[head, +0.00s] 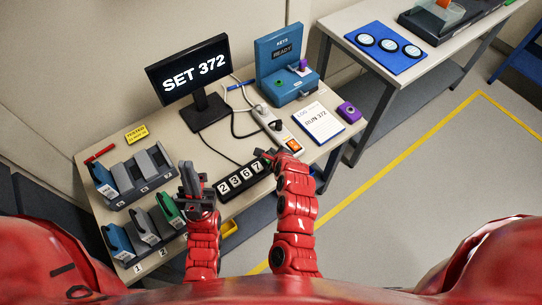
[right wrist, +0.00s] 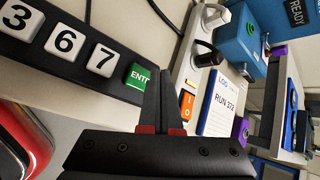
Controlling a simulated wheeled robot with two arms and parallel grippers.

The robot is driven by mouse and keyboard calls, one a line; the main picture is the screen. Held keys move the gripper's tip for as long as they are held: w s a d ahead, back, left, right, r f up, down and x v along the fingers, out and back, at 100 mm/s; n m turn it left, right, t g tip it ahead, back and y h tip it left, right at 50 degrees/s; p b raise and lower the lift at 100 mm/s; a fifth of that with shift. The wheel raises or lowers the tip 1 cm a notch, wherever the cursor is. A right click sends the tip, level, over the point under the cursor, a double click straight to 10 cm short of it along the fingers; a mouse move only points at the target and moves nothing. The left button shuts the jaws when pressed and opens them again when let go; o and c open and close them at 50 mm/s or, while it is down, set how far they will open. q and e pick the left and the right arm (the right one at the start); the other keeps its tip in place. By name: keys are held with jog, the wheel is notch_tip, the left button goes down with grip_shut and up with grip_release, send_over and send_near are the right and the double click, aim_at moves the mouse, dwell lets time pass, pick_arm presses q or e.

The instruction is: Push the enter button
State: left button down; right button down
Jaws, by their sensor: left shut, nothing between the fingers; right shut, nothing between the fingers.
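The black keypad (head: 241,179) lies near the front edge of the table, with white number keys 2, 3, 6 and 7 in a row. In the right wrist view the green enter button (right wrist: 138,77) sits at the end of the row past the 7 key (right wrist: 102,60). My right gripper (head: 268,154) is shut and empty at the enter end of the keypad. In the right wrist view its fingertips (right wrist: 166,72) appear just right of the button; I cannot tell whether they touch it. My left gripper (head: 189,176) is shut and empty, left of the keypad.
A monitor (head: 188,70) reads SET 372. A power strip with an orange switch (head: 294,145) and a logbook (head: 318,124) lie right of the keypad. A blue key box (head: 284,60) stands behind. Grey holders (head: 140,178) with coloured items stand at left.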

jog(key=shift+r+p, duration=1.1)
jog(key=shift+r, duration=0.9)
